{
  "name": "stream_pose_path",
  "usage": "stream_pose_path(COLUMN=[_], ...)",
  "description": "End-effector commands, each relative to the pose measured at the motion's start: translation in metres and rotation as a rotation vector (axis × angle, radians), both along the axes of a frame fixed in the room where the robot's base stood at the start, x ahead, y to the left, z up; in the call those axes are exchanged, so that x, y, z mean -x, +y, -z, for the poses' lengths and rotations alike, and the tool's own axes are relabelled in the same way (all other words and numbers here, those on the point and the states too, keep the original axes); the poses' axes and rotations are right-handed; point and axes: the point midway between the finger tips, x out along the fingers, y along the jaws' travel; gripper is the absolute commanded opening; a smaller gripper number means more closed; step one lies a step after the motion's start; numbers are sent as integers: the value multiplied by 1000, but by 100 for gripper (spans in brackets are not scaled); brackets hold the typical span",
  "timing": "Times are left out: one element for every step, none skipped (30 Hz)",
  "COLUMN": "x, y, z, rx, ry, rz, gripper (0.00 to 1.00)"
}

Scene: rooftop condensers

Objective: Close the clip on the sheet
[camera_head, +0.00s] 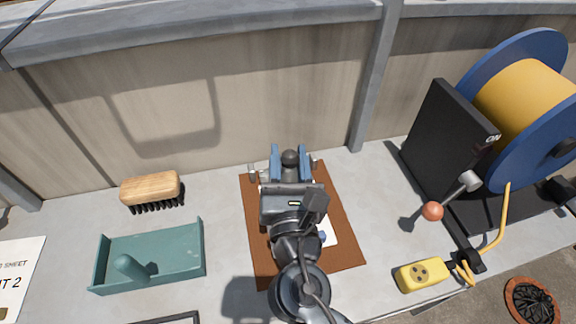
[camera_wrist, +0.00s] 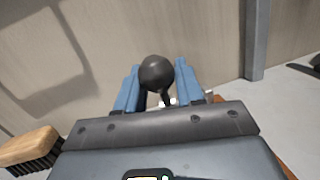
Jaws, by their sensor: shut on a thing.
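A brown board (camera_head: 348,250) lies on the grey ledge, with a white sheet (camera_head: 329,230) on it, mostly hidden under my arm. My gripper (camera_head: 290,152) is over the far end of the board, its two blue fingers on either side of a black ball knob (camera_head: 290,158). In the wrist view the knob (camera_wrist: 156,73) sits between the fingertips on a short dark stem. My gripper is shut on this knob. Small metal parts (camera_head: 314,163) show beside the fingers. The rest of the clip is hidden behind my gripper, so I cannot tell its angle.
A wooden brush (camera_head: 150,188) and a green tray (camera_head: 170,259) lie on the left. A blue reel with yellow cable (camera_head: 528,95), an orange-knobbed lever (camera_head: 432,211) and a yellow socket block (camera_head: 421,275) are on the right. A wall (camera_head: 270,110) stands close behind the board.

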Motion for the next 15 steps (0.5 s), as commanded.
stream_pose_path(x=[1,1,1,1,1,1,1,1,1,1,1,1,1,1,1], y=[0,0,0,0,0,0,0,0,0,0,0,0,0,0,0], z=[2,2,2,1,1,0,0,0,0,0,0,0,0,0,0], rx=[-1,-2,-3,-3,-3,-3,-3,-3,-3,-3,-3,-3,-3,-3,-3], ry=[-5,-7,-9,-9,-10,-10,-9,-9,-9,-9,-9,-9,-9,-9,-9], rz=[-2,-1,-1,-1,-1,-1,-1,-1,-1,-1,-1,-1,-1,-1,-1], gripper=[0,0,0,0,0,0,0,0,0,0,0,0,40,43,46])
